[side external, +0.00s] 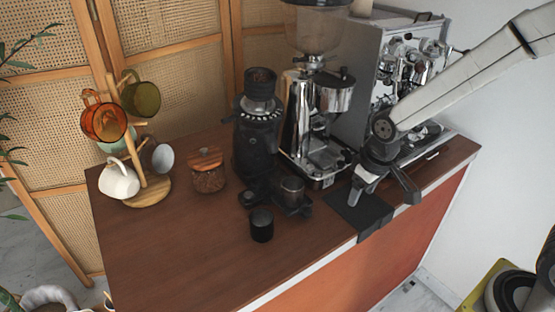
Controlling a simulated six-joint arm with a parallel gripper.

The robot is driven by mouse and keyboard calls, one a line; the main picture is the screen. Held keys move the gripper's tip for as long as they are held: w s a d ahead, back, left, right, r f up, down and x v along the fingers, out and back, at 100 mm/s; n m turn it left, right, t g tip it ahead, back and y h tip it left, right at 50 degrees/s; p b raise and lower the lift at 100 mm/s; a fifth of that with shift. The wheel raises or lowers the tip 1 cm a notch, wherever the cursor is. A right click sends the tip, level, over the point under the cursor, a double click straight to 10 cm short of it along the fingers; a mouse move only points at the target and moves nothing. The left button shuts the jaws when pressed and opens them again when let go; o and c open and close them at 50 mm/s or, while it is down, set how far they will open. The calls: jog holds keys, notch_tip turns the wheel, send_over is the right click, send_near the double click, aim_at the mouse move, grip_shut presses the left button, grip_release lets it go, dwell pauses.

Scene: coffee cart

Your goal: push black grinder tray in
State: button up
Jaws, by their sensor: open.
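The black grinder (256,140) stands upright on the wooden counter, left of the chrome grinder. A small dark round piece (248,198) sits low at its front and looks like its tray. It appears to stick out toward the counter's front, but I cannot tell by how much. My gripper (382,199) is open with its fingers spread and pointing down. It is over or near the black mat at the counter's front edge, well to the right of the tray. I see nothing between the fingers.
A black cup (261,226) stands in front of the tray. A portafilter (292,192) lies to its right. The chrome grinder (315,125) and espresso machine (408,60) stand behind. A glass jar (207,172) and mug tree (152,185) are at left. The front-left counter is clear.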

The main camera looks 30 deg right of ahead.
jog(key=n+g, duration=0.2)
send_over(307, 210)
jog(key=shift+f, duration=0.5)
jog(key=shift+f, duration=3.9)
jog(key=shift+c, duration=0.2)
grip_shut()
jog(key=shift+w, duration=0.1)
